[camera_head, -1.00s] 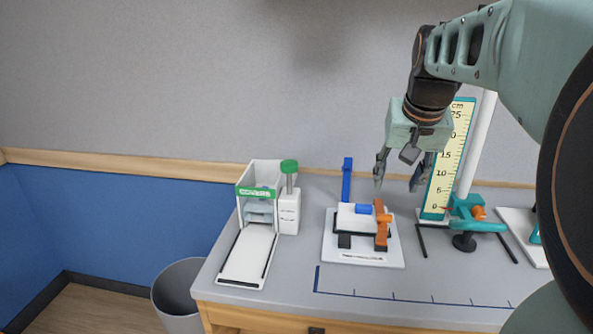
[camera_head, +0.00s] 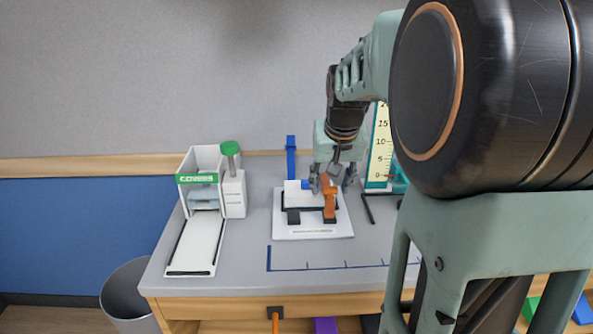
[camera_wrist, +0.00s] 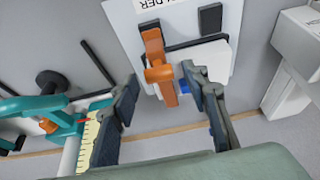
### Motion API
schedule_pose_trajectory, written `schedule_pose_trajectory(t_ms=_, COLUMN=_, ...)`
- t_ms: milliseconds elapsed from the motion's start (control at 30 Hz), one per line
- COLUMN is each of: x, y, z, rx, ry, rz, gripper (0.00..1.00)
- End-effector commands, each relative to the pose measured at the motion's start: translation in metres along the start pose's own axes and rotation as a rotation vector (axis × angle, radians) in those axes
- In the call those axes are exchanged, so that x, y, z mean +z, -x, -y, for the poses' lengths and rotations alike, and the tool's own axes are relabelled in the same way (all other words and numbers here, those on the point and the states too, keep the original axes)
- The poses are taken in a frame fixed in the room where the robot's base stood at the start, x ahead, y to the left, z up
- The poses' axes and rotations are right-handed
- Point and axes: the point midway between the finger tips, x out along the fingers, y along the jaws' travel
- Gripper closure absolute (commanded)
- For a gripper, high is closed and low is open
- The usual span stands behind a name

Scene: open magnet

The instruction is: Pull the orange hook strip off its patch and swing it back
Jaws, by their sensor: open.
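The orange hook strip (camera_head: 329,203) runs down the right front of a small white block (camera_head: 293,194) on a white board (camera_head: 343,229). Its lower end lies over a dark patch at the block's front. My gripper (camera_head: 333,181) is open at the strip's upper end, partly covering it. In the wrist view the strip (camera_wrist: 157,50) lies between the lines of my two open fingers (camera_wrist: 160,80), with gaps on both sides. A blue piece (camera_wrist: 186,69) is close to the right finger. A second dark patch (camera_head: 293,216) is left of the strip, uncovered.
A blue upright post (camera_head: 291,158) stands behind the block. A white dispenser with a green top (camera_head: 230,175) stands to the left. A yellow scale (camera_head: 380,150) with a teal stand is close on the right. A grey bin (camera_head: 128,295) is on the floor.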

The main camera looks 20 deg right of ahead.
Motion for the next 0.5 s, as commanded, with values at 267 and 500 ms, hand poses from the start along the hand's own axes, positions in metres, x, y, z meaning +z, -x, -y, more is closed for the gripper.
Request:
schedule_pose_trajectory(t_ms=267, x=0.0001, y=0.0001, z=0.0, rx=0.0, ry=0.0, rz=0.0, gripper=0.68)
schedule_pose_trajectory(t_ms=500, x=0.0001, y=0.0003, z=0.0, rx=0.0, ry=0.0, rz=0.0, gripper=0.94)
